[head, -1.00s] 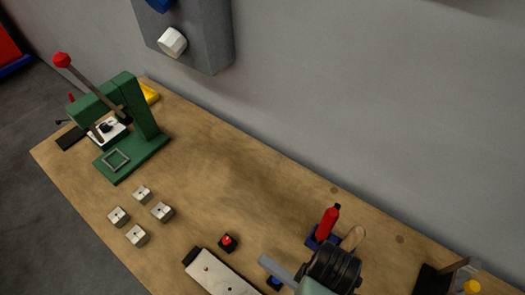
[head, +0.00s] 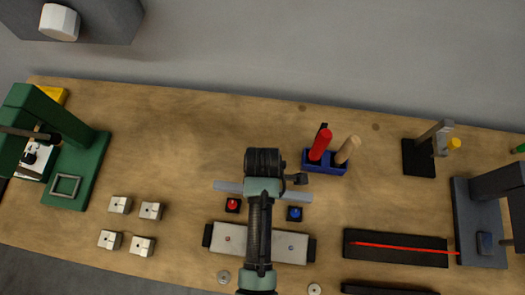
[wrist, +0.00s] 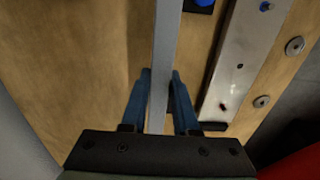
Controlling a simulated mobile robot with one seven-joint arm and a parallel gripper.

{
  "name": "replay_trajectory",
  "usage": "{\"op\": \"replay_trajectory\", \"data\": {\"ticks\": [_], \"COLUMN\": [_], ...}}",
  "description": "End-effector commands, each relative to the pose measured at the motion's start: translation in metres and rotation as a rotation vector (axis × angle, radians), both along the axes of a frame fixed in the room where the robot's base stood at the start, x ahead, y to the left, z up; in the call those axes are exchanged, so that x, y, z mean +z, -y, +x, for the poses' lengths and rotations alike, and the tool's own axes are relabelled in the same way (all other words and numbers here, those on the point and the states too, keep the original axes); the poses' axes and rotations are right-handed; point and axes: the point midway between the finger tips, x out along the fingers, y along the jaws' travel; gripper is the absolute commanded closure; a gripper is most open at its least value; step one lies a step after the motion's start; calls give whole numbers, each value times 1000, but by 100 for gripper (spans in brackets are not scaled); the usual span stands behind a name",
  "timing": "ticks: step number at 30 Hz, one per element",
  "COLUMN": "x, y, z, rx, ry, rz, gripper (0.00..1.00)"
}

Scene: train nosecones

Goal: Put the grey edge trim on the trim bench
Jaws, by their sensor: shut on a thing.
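The grey edge trim (head: 228,187) is a thin, straight light-grey bar lying across the picture in the head view, sticking out on both sides of my arm. In the wrist view the trim (wrist: 164,45) runs up between the blue fingers of my gripper (wrist: 162,80), which is shut on it. In the head view my arm hides the fingers and the trim's middle. The wooden bench top (head: 180,110) lies below the trim. I cannot tell how large the gap between them is.
A pale metal plate fixture (head: 290,246) lies in front of the trim, with a red button (head: 233,205) and a blue button (head: 294,213) near it. A blue holder (head: 325,167) with red and wooden handles stands behind. A green press (head: 85,165) and several metal blocks (head: 120,204) are left.

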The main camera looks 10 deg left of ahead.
Motion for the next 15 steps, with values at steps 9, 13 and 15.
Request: {"op": "replay_trajectory", "data": {"ticks": [9,13,15], "x": [-33,-46,-49], "y": [0,0,0], "z": [0,0,1], "rx": [1,1,1], "ry": [-2,0,1], "rz": [0,0,0], "gripper": [100,100,100]}}
